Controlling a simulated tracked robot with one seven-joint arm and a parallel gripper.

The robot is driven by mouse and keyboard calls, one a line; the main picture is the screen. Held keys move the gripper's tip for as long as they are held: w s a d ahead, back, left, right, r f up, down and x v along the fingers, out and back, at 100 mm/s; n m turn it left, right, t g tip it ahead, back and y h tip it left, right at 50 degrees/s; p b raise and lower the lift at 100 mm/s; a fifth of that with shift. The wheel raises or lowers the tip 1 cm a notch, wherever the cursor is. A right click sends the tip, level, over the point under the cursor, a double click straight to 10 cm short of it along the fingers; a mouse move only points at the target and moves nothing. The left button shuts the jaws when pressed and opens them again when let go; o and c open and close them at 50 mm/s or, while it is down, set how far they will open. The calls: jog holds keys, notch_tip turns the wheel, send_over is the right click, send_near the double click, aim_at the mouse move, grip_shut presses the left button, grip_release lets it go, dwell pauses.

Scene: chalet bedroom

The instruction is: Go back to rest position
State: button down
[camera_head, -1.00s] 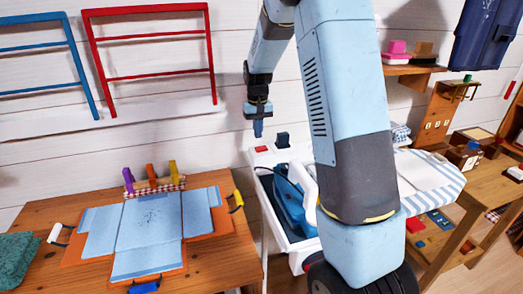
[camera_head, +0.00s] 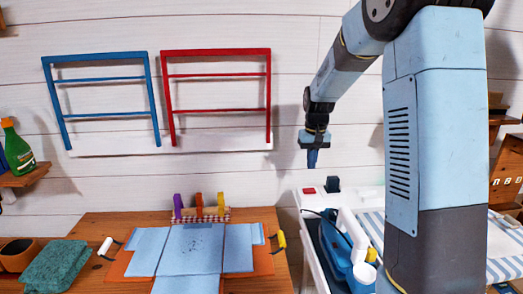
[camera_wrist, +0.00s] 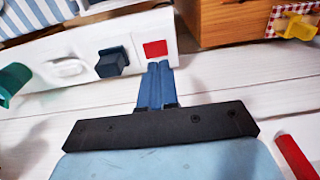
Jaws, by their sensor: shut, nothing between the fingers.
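My gripper (camera_head: 312,158) hangs in the air in front of the white plank wall, fingers pointing down, above the back of the white ironing station. In the wrist view my gripper (camera_wrist: 159,68) shows its two blue fingers pressed together with nothing between them. The fingertips appear close to a red square button (camera_wrist: 155,48) in that view; the head view shows the red button (camera_head: 309,190) below the gripper, with a gap between them.
A blue iron (camera_head: 342,250) stands in the white station. Red (camera_head: 218,52) and blue (camera_head: 102,58) racks hang on the wall. A green bottle (camera_head: 17,148) stands on a left shelf.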

jog(key=s+r+t, duration=0.3)
jog(key=s+r, duration=0.9)
jog(key=s, duration=0.5)
jog(key=s+t, duration=0.2)
jog(key=s, duration=1.4)
jog(key=shift+s+r, duration=0.15)
jog(key=shift+r, duration=0.2)
jog(key=shift+s, duration=0.1)
